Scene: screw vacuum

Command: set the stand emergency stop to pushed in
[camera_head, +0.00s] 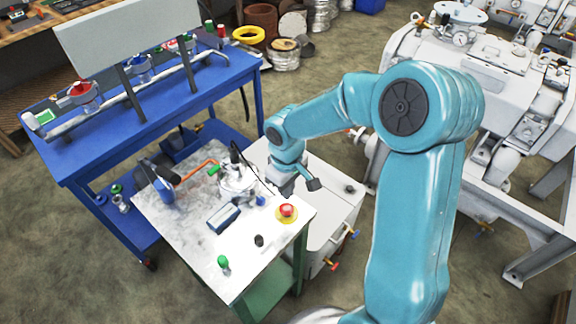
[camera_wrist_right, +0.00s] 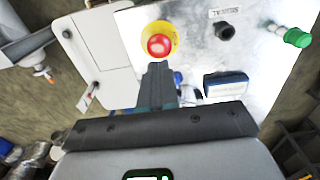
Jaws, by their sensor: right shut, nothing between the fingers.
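The emergency stop is a red mushroom button (camera_head: 287,210) on a yellow disc, near the right corner of the light stand top (camera_head: 180,235). It also shows in the right wrist view as a red button (camera_wrist_right: 159,45) at the top middle. My right gripper (camera_head: 312,184) is above the stand's right edge, just behind the button in the head view. In the wrist view its closed fingers (camera_wrist_right: 158,72) point at the button, with their tips just below it in the picture. Whether they touch it I cannot tell. The fingers are shut and empty. My left gripper is not in view.
A black knob (camera_head: 259,240), a green knob (camera_head: 223,262), a blue-framed meter (camera_head: 222,217) and a small pump assembly (camera_head: 237,182) stand on the stand top. A white cabinet (camera_head: 335,215) adjoins on the right, a blue bench (camera_head: 150,125) behind left.

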